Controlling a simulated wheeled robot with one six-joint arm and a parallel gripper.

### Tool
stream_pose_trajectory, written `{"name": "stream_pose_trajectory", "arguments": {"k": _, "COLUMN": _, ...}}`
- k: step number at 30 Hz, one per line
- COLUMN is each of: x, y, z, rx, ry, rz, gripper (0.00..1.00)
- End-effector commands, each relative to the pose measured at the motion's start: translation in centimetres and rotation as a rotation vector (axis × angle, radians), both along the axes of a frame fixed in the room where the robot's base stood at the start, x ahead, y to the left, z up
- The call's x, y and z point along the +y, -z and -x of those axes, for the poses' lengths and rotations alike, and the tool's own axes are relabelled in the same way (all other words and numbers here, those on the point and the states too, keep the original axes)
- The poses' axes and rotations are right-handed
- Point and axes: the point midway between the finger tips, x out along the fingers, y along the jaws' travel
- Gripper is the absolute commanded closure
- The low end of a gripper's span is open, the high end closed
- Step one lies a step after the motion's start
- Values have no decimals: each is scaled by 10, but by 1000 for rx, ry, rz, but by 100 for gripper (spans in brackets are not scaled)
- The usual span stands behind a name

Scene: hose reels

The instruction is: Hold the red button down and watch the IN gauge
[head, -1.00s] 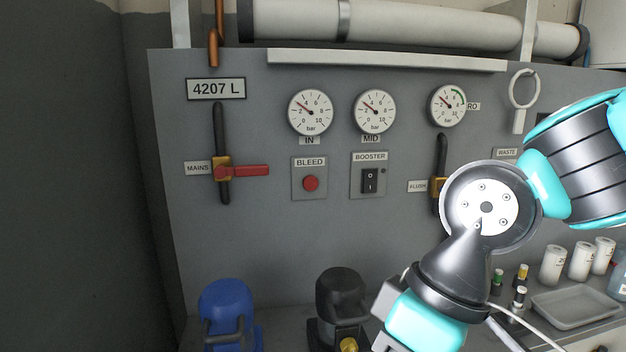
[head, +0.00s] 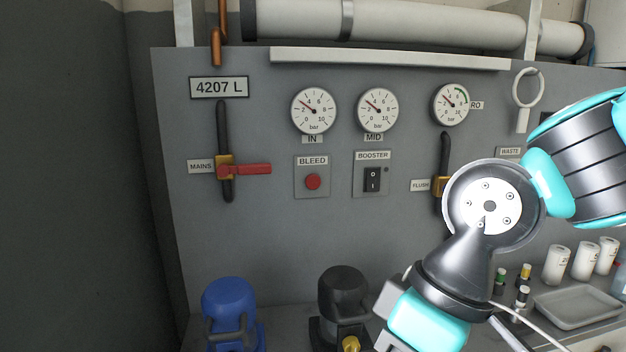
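The red button (head: 313,181) sits on a grey plate labelled BLEED, below the IN gauge. Nothing touches it. The IN gauge (head: 313,111) is a round white dial in bar with a red needle pointing up-left, between the 2 and the 4. My arm fills the right side of the head view, in front of the panel and to the right of the button. My gripper's fingers are not visible; the arm runs out at the bottom edge of the picture.
The MID gauge (head: 378,111) and BOOSTER switch (head: 372,180) are right of the button. The red MAINS handle (head: 245,169) is to its left. A blue housing (head: 229,307) and a black housing (head: 344,295) stand below. The panel around the button is clear.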

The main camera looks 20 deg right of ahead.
Motion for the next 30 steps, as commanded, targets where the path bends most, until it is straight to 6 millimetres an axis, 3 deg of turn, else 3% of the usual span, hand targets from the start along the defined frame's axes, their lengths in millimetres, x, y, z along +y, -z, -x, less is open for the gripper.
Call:
{"name": "stream_pose_trajectory", "arguments": {"k": 6, "x": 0, "y": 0, "z": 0, "rx": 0, "ry": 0, "rz": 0, "gripper": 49}}
{"name": "stream_pose_trajectory", "arguments": {"k": 13, "x": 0, "y": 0, "z": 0, "rx": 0, "ry": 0, "rz": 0, "gripper": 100}}
{"name": "stream_pose_trajectory", "arguments": {"k": 30, "x": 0, "y": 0, "z": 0, "rx": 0, "ry": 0, "rz": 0, "gripper": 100}}
